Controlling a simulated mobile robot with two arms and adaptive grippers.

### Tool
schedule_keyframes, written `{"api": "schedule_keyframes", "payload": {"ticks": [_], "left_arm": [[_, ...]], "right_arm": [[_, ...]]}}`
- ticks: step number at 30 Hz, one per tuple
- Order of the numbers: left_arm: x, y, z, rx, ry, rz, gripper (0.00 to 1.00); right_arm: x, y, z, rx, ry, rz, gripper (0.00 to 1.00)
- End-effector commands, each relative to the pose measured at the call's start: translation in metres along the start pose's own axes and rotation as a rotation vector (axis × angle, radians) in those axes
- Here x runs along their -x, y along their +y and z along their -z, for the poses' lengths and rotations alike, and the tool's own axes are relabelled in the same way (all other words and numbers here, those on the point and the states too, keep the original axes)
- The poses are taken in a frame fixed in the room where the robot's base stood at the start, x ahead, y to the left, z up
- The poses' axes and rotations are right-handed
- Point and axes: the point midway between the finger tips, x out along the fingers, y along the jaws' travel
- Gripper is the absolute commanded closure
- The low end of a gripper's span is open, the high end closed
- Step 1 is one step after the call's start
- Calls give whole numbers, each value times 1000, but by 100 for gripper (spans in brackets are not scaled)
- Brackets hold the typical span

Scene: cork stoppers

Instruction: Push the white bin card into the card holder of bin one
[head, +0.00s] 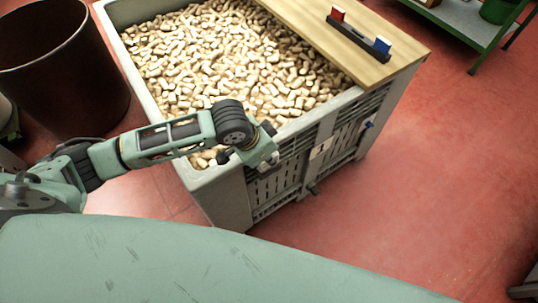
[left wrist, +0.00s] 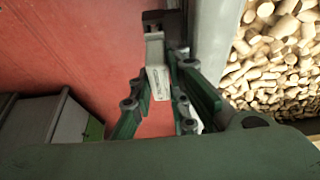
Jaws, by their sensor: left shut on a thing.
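My left gripper (head: 268,160) is beside the near upper side of the big grey bin (head: 172,133), just outside its rim. In the left wrist view the left gripper (left wrist: 160,108) is shut on the white bin card (left wrist: 158,80), which stands out beyond the fingers. The card's far end meets or overlaps a dark piece (left wrist: 163,20) close to the bin wall, perhaps the card holder; I cannot tell whether the card is inside it. In the head view my gripper hides most of this spot. My right gripper is not in view.
The bin is full of cork stoppers (head: 220,55). A wooden board (head: 310,25) on it bears a black rack (head: 358,42) with a red and a blue piece. A pale plate (head: 320,150) is on the bin's side. A dark round tub (head: 60,70) stands left. Red floor (head: 440,170) is clear at right.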

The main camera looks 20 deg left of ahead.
Motion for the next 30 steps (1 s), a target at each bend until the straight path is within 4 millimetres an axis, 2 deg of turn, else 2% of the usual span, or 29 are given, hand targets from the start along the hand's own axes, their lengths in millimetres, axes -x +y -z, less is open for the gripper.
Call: {"api": "schedule_keyframes", "payload": {"ticks": [30], "left_arm": [[-14, 0, -6, 0, 0, -1, 100]], "right_arm": [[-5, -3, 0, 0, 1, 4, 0]]}}
